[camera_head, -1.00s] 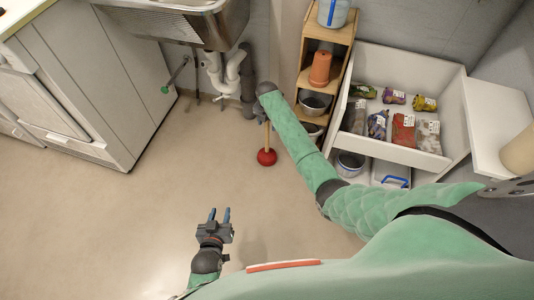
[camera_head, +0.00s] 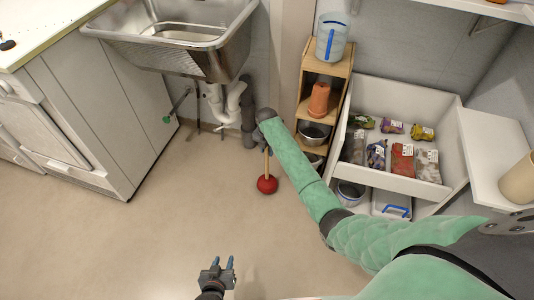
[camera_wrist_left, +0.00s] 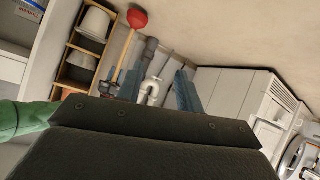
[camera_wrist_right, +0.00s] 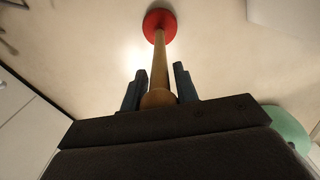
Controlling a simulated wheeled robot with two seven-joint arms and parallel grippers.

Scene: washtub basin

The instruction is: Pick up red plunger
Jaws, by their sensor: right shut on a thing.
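The red plunger (camera_head: 267,185) has a red rubber cup and a wooden handle, and stands roughly upright with its cup down. I cannot tell whether the cup touches the floor. My right gripper (camera_head: 267,143) is at the top of the handle; in the right wrist view the handle runs between its fingers (camera_wrist_right: 158,88) and the cup (camera_wrist_right: 160,20) is beyond. My left gripper (camera_head: 218,264) is empty and open, low in the head view, apart from the plunger. The left wrist view shows the plunger (camera_wrist_left: 137,19) beyond the open fingers (camera_wrist_left: 158,88).
A metal sink (camera_head: 185,40) with white drain pipes (camera_head: 226,104) is behind. A wooden shelf (camera_head: 323,70) with pots and an open white drawer (camera_head: 400,182) of packets stand right of the plunger. A grey cabinet (camera_head: 100,120) is left. The middle floor is clear.

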